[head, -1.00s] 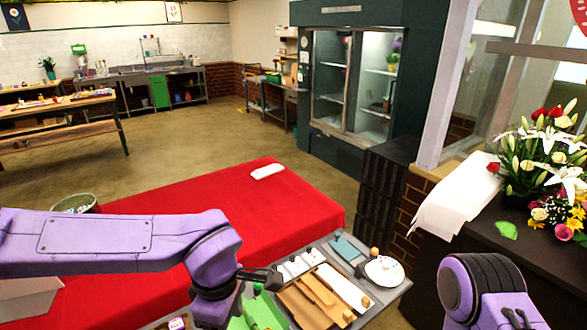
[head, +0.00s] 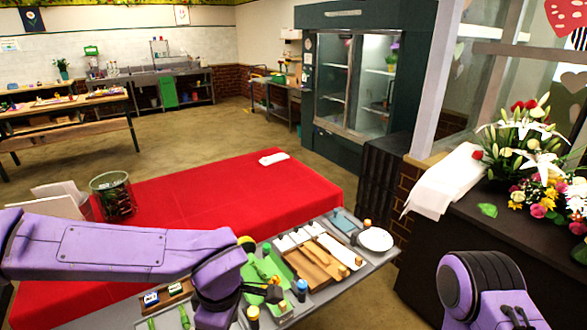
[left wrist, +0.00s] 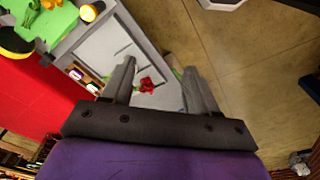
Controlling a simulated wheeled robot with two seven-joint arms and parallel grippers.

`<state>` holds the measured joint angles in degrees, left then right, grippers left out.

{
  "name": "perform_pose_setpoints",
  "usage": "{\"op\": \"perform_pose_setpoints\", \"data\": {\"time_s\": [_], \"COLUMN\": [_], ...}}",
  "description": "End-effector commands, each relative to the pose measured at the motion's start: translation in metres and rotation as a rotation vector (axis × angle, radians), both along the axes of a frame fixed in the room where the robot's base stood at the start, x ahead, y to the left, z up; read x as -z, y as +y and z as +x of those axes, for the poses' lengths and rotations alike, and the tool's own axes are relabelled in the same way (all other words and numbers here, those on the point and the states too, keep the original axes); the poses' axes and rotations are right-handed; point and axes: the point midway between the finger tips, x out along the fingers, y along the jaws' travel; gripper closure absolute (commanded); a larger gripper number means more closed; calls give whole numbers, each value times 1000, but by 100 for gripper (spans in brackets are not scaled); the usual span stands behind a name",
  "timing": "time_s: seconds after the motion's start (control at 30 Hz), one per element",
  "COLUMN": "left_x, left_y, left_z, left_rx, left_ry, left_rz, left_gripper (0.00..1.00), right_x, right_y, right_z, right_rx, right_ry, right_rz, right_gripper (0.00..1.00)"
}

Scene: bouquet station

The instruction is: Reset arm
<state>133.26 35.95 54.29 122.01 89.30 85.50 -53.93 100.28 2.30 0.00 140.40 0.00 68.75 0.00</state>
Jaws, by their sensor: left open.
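My left arm (head: 120,248) reaches in from the left in the head view, over the near edge of a grey work table (head: 350,282). My left gripper (left wrist: 158,68) shows in the left wrist view with its fingers apart and nothing between them. A small red flower (left wrist: 147,85) shows beyond the fingers, apart from them, by a grey tray-like surface (left wrist: 103,52). My right arm (head: 480,285) is at the lower right in the head view, and its gripper is out of sight.
A dark counter (head: 480,225) with bouquets stands right. Floor beyond is open.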

Motion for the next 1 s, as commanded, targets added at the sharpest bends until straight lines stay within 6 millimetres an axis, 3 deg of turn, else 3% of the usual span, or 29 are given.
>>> {"op": "perform_pose_setpoints", "data": {"time_s": [0.27, 0.47, 0.57, 0.7, 0.8, 0.97, 1.0], "left_x": [67, 141, 184, 236, 260, 282, 301], "left_y": [29, 72, 99, 133, 151, 175, 177], "left_z": [-3, -20, -40, -83, -119, -180, -184], "left_rx": [28, 125, 234, 447, 595, 795, 810], "left_ry": [-37, -97, -133, -163, -153, -86, -83], "left_rz": [171, 347, 427, 464, 433, 330, 315], "left_gripper": [41, 41, 41, 41, 41, 41, 41], "right_x": [0, 0, 0, 0, 0, 0, 17], "right_y": [0, 0, 0, 0, 0, 0, 0], "right_z": [0, 0, 0, 0, 0, 0, 1], "right_rx": [0, 0, 0, 0, 0, 0, 0], "right_ry": [-1, 0, 0, 0, 0, 0, -1], "right_rz": [-1, 0, 0, 0, 0, 0, -1], "right_gripper": [57, 57, 57, 57, 57, 57, 57]}}
